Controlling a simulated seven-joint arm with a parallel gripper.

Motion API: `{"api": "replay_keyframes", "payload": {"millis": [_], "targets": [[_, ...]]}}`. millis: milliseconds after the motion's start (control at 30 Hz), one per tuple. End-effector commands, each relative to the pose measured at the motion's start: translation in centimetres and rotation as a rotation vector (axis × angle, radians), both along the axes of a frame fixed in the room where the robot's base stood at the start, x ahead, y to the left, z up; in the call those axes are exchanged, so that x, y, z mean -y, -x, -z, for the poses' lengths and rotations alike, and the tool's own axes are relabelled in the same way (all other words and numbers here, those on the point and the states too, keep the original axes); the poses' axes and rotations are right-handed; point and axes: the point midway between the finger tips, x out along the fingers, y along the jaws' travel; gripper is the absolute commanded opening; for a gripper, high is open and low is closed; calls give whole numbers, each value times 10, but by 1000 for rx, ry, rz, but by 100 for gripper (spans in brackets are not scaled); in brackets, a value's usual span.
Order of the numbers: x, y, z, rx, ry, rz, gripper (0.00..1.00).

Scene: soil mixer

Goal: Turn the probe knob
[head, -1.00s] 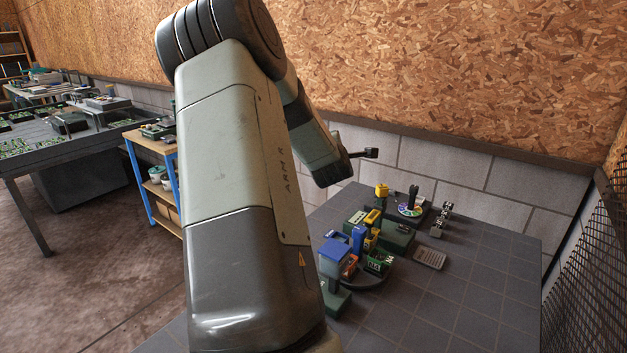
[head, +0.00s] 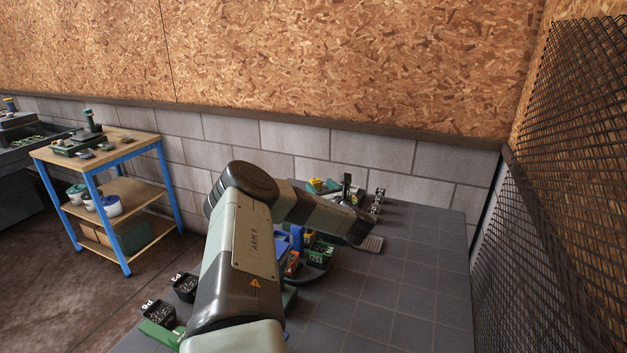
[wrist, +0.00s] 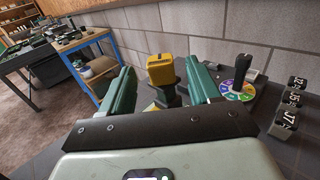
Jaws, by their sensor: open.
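A yellow block-shaped head (wrist: 160,69) on a dark post shows in the wrist view, between and beyond the fingertips of my gripper (wrist: 159,66). My gripper is open, its two green fingers apart with nothing held. Right of the fingers is a coloured dial disc (wrist: 238,89) with a black upright handle (wrist: 247,68). I cannot tell for sure which of these is the probe knob. In the head view the handle (head: 346,186) shows behind my forearm, which hides much of the devices and my fingers.
Number blocks (wrist: 291,102) stand right of the dial. Blue and green containers (head: 320,253) crowd beside my arm. A block wall (head: 385,152) runs close behind the table (head: 410,275), whose right part is clear. A blue-legged shelf (head: 100,155) stands at left.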

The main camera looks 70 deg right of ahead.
Motion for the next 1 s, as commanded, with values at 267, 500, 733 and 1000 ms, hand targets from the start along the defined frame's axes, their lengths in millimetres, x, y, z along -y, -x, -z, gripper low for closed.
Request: {"api": "replay_keyframes", "payload": {"millis": [267,500,733,1000], "targets": [[34,-34,0,1,-1,-1,62],[44,-45,0,1,-1,1,62],[45,-45,0,1,-3,2,62],[45,-45,0,1,-2,2,25]]}}
